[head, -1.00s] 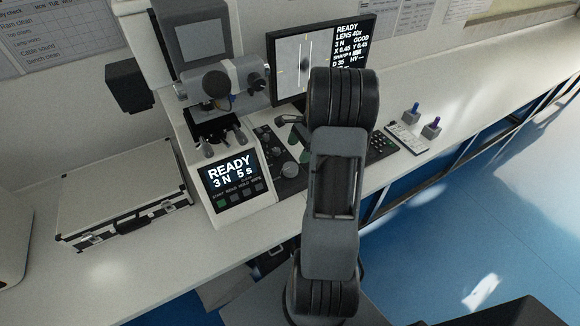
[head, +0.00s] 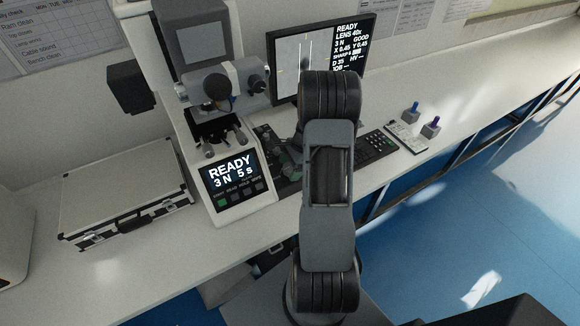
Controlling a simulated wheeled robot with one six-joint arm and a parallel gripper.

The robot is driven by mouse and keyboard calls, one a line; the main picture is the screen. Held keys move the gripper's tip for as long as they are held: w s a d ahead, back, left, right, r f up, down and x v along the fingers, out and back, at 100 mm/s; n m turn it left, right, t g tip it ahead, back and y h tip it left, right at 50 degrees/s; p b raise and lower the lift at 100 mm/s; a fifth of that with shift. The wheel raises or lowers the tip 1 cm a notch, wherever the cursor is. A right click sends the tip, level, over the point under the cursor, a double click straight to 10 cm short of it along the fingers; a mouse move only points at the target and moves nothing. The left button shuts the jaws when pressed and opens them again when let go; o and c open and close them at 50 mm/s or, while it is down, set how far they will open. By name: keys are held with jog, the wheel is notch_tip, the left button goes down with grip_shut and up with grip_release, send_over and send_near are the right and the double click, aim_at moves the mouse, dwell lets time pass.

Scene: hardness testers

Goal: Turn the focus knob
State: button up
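The hardness tester (head: 222,110) stands on the bench with its lit panel (head: 230,172) reading READY, 3 N, 5 s. A dark control panel (head: 262,133) lies to its right, in front of the monitor (head: 292,72). My gripper (head: 284,158) is low over this panel, left of my arm, where a round grey knob stood in view earlier. That knob is now mostly hidden by the gripper. The picture is too small and dark there to tell whether the fingers touch or grip it. I cannot confirm which knob is the focus knob.
The monitor shows READY, LENS 40x and GOOD. A silver case (head: 128,196) lies left of the tester. Bare bench lies in front of the case.

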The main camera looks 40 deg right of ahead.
jog(key=c, duration=0.9)
jog(key=shift+m, duration=0.4)
jog(key=m+t, duration=0.1)
jog(key=m, duration=0.1)
jog(key=m+t+h, duration=0.1)
jog(key=m, duration=0.2)
jog(key=m+h, duration=0.1)
jog(key=m, duration=0.2)
jog(key=m+t+h+p, duration=0.1)
jog(key=m, duration=0.1)
jog(key=shift+w+d+m, duration=0.1)
jog(key=shift+m, duration=0.3)
jog(key=o, duration=0.9)
jog(key=shift+o, duration=0.2)
